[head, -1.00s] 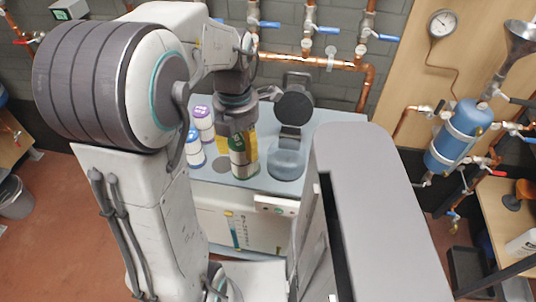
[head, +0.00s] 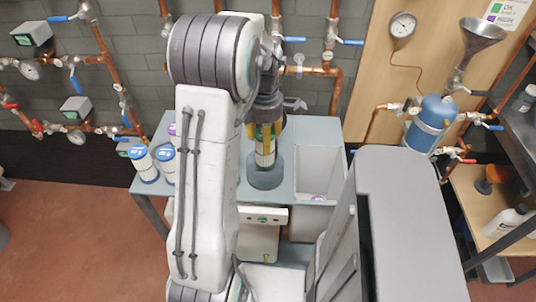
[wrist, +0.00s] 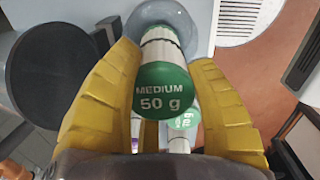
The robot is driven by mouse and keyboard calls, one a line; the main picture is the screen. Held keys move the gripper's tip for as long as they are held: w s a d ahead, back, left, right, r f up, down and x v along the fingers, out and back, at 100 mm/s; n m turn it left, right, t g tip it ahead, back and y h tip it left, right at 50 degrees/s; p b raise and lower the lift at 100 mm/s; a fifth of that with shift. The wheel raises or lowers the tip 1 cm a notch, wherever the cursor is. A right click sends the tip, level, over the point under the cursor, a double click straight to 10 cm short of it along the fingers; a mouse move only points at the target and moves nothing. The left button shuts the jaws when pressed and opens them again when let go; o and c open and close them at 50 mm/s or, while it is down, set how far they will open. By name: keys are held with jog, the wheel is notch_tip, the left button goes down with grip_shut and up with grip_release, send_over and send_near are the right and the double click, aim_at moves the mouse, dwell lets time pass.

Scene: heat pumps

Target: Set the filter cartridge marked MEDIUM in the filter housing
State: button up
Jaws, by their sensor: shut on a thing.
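The MEDIUM filter cartridge is white with a green cap reading "MEDIUM 50 g" (wrist: 163,90). In the head view, the cartridge (head: 264,153) hangs upright below my gripper (head: 264,132). My gripper's yellow fingers (wrist: 165,72) are shut on it from both sides. The clear round filter housing (head: 265,178) is directly below the cartridge in the head view, and it shows past the cartridge's far end in the wrist view (wrist: 178,14). I cannot tell whether the lower end is inside it. The black round lid (wrist: 62,66) stands open in the wrist view.
Blue-marked white cartridges (head: 144,165) stand on the grey bench's left side. Another green-capped cartridge (wrist: 183,118), marked 70 g, shows behind the held one. An open bin (head: 320,178) is right of the housing. Copper pipes and valves line the wall behind.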

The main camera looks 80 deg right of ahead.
jog(key=shift+f, duration=2.75)
jog(key=shift+f, duration=0.2)
jog(key=o, duration=1.2)
jog(key=shift+r, duration=0.2)
